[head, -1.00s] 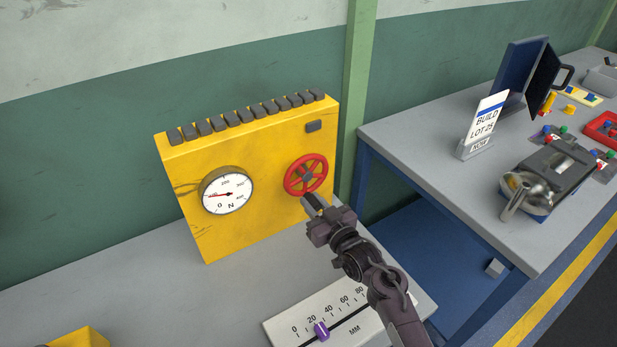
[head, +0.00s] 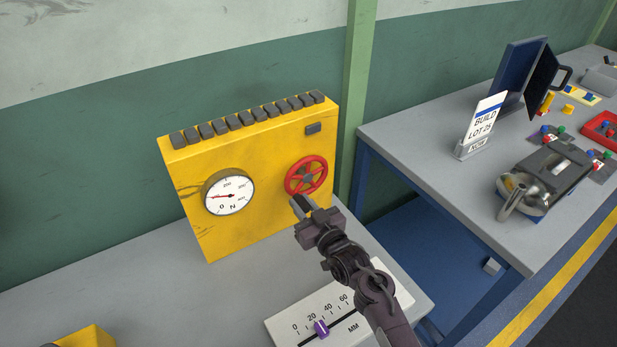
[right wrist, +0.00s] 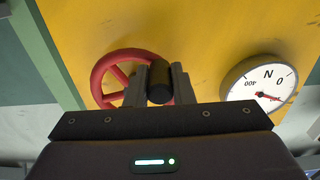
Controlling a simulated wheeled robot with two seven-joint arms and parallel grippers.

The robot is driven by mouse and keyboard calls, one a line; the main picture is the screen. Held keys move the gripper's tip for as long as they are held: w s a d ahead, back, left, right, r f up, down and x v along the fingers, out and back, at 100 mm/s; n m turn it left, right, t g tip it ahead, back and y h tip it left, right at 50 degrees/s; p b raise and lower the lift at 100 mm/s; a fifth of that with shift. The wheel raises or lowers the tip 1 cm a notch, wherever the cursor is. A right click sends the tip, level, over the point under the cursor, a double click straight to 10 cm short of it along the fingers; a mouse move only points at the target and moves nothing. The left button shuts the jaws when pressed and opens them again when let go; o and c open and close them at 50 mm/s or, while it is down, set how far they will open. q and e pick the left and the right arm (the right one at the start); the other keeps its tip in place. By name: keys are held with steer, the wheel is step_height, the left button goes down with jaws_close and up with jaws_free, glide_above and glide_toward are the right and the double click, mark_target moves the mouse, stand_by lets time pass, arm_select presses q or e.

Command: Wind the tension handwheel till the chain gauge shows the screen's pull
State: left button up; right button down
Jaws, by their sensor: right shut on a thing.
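The red handwheel (head: 292,186) is on the right of the yellow machine's front face. My right gripper (head: 304,206) is at the wheel's lower edge, shut on its dark crank knob. The right wrist view shows the black knob (right wrist: 160,87) between the two fingers, with the red rim (right wrist: 97,80) behind. The round white chain gauge (head: 230,194) is left of the wheel. Its red needle points left in the head view; the exact value is too small to read. It also shows in the right wrist view (right wrist: 262,88). My left gripper is not in view.
A slider scale in MM (head: 300,322) with a purple slider lies in front of the machine (head: 250,155). On the right bench stand a "BUILD LOT 25" sign (head: 484,122), a dark upright panel (head: 522,72) and a metal pot-like object (head: 522,190).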

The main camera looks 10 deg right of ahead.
mark_target(291, 180)
steer(key=r, duration=0.1)
steer(key=a+r+p, duration=0.1)
steer(key=r+p, duration=0.1)
steer(key=shift+s+a+r, duration=0.1)
steer(key=shift+s+a, duration=0.1)
steer(key=shift+s, duration=0.05)
steer(key=r+p, duration=0.3)
steer(key=shift+d, duration=0.2)
steer(key=shift+f, duration=0.1)
